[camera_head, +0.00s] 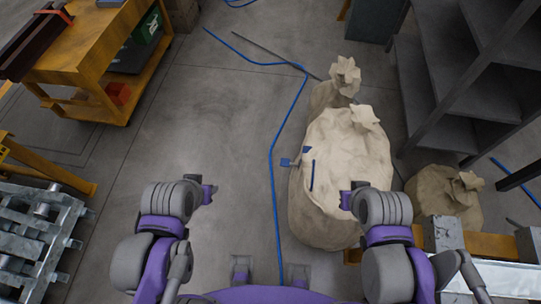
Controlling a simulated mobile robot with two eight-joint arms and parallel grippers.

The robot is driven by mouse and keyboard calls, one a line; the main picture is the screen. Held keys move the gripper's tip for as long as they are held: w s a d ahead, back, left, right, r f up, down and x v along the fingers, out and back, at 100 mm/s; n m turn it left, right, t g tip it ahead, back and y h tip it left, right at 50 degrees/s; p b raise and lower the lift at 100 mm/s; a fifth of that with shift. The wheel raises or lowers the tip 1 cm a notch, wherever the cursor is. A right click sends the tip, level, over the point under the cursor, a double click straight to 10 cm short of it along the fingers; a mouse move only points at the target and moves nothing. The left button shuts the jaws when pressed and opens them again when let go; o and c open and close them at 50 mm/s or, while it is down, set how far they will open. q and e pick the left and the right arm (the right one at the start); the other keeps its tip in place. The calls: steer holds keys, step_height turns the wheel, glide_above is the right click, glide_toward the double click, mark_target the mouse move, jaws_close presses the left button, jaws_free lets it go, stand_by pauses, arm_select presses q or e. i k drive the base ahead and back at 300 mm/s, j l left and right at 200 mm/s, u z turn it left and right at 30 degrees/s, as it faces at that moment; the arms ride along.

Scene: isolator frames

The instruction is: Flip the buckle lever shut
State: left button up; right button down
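A large tan sack (355,145) stands on the floor right of centre. Small blue parts, possibly the buckle, show at its left side: a square tab (286,162) and a thin upright bar (312,176) that may be the lever. Which part is the lever is not clear. A long blue strap (272,190) runs along the floor left of the sack. My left gripper (210,193) is left of the strap, apart from the sack. My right gripper (346,199) is over the sack's lower right, right of the blue bar. Both grippers' finger openings are too small to read.
Smaller sacks stand behind (325,97) and at right (432,192). A grey shelf (425,85) is at upper right. An orange workbench (90,60) is at upper left, a metal rack (35,225) at lower left. The floor (215,115) left of the strap is clear.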

mark_target(285, 162)
steer(key=i+j, duration=0.15)
steer(key=j, duration=0.2)
steer(key=i+j, duration=0.15)
steer(key=j, duration=0.2)
steer(key=i+j, duration=0.15)
steer(key=j, duration=0.25)
steer(key=j+z, duration=0.1)
steer(key=z, duration=0.3)
steer(key=j+z, duration=0.1)
steer(key=z, duration=0.3)
steer(key=i+j+z, duration=0.1)
steer(key=z, duration=0.3)
steer(key=j+u, duration=0.15)
steer(key=u, duration=0.25)
steer(key=k+j+u, duration=0.1)
steer(key=u, duration=0.3)
steer(key=j, duration=0.05)
